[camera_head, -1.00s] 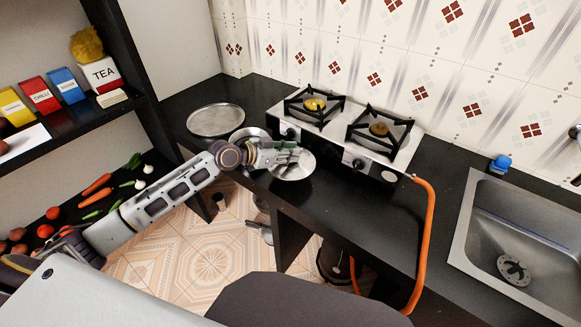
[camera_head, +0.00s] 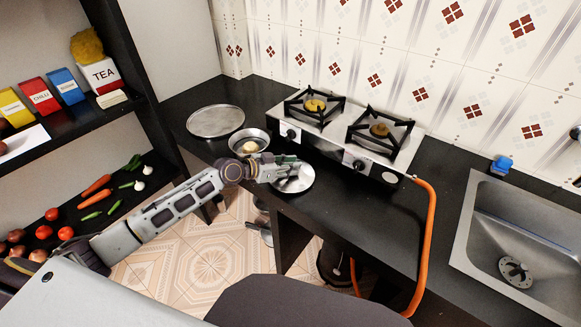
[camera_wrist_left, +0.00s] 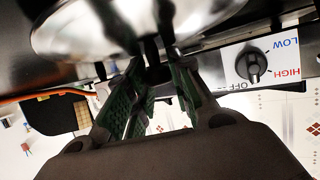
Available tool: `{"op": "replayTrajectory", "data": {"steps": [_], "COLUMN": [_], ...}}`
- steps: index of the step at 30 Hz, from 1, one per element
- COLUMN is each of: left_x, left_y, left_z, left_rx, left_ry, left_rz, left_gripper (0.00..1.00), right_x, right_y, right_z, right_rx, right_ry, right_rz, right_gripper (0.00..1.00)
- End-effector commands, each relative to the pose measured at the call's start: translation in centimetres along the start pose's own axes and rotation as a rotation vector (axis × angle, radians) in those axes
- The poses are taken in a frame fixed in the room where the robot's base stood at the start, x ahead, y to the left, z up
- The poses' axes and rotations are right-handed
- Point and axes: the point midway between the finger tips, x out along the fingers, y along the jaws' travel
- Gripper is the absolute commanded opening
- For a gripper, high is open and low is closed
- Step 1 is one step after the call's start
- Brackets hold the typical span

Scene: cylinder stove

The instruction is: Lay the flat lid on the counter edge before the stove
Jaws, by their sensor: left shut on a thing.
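The flat lid (camera_head: 300,183) is a round, shiny metal disc over the front strip of the black counter (camera_head: 345,205), before the left part of the stove (camera_head: 335,143). My left gripper (camera_head: 292,168) reaches in from the left and is shut on the lid, covering part of it. In the left wrist view the lid (camera_wrist_left: 85,35) fills the upper left, beside the gripper's green-padded fingers (camera_wrist_left: 152,75). I cannot tell whether the lid touches the counter. A stove knob (camera_wrist_left: 254,64) shows close by there. My right gripper is out of view.
A large round metal tray (camera_head: 215,121) and a metal pan (camera_head: 249,134) with a pale round item stand left of the stove. An orange hose (camera_head: 431,230) hangs over the counter's front edge. A sink (camera_head: 520,235) is at right. Counter between lid and hose is clear.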

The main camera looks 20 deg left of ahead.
Motion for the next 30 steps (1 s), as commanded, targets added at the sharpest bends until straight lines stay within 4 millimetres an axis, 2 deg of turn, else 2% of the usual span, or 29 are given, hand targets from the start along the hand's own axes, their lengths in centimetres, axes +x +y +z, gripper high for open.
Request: {"op": "replayTrajectory", "data": {"steps": [8, 20, 21, 26, 30], "left_x": [0.12, 0.21, 0.21, 0.20, 0.20], "left_y": [0.01, 0.00, 0.01, 0.01, 0.01], "left_z": [0.19, 0.42, 0.46, 0.44, 0.44], "left_rx": [0.001, 0.001, 0.001, 0.001, 0.001], "left_ry": [0.002, 0.002, 0.001, 0.001, 0.001], "left_rz": [0.000, 0.000, 0.000, 0.000, 0.000], "left_gripper": [0.00, 0.00, 0.25, 0.44, 0.44], "right_x": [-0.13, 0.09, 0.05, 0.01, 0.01], "right_y": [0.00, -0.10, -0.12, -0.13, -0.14], "right_z": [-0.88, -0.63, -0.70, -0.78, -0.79], "right_rx": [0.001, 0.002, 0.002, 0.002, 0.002], "right_ry": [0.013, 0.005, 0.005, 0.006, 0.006], "right_rz": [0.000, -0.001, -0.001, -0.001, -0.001], "right_gripper": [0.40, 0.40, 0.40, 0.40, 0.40]}}
